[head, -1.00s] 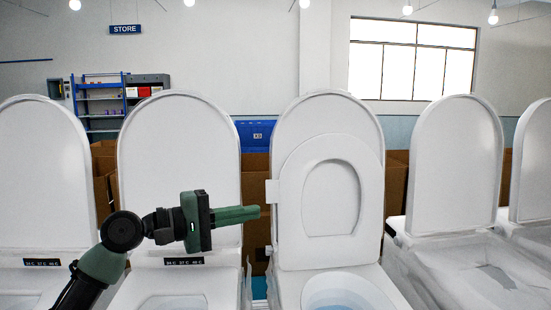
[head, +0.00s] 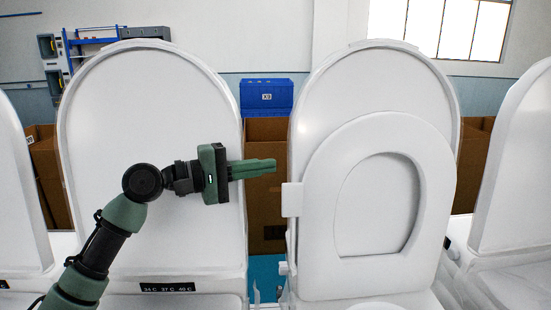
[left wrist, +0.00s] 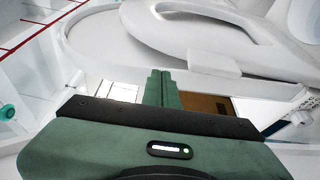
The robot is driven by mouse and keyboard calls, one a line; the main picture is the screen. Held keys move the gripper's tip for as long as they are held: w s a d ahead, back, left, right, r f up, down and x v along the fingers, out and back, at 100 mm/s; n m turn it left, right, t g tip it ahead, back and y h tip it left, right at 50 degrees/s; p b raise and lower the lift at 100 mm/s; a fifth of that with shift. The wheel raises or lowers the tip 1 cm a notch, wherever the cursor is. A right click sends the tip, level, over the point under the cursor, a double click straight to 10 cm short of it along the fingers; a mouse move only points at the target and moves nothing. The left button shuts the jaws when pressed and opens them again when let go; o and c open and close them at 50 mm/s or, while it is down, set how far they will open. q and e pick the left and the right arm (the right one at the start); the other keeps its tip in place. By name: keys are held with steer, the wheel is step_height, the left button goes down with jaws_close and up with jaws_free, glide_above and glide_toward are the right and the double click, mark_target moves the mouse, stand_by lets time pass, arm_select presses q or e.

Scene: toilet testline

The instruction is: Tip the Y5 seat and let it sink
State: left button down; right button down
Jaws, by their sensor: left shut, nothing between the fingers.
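A white toilet seat ring (head: 325,240) stands raised in front of its white lid (head: 310,110), right of centre in the head view. No Y5 label is readable on it. A small white tab (head: 291,200) sticks out at its left edge. My left gripper (head: 273,167) is shut and empty, its fingers pointing right. In the head view its tips are just left of the lid's edge, above the tab; I cannot tell whether they touch. In the left wrist view the closed fingers (left wrist: 162,76) point towards the white ring (left wrist: 225,58). My right gripper is not in view.
Another raised lid (head: 110,100) stands behind my left arm, over a label strip (head: 168,287). A further toilet (head: 520,170) stands at right. Cardboard boxes (head: 262,195) and a blue crate (head: 266,92) lie behind the gap between the lids.

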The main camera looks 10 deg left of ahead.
mark_target(300, 162)
arm_select(q)
steer(key=p+x, duration=0.3)
steer(key=x, duration=0.5)
steer(key=shift+d+r, duration=0.15)
steer(key=shift+d, duration=0.2)
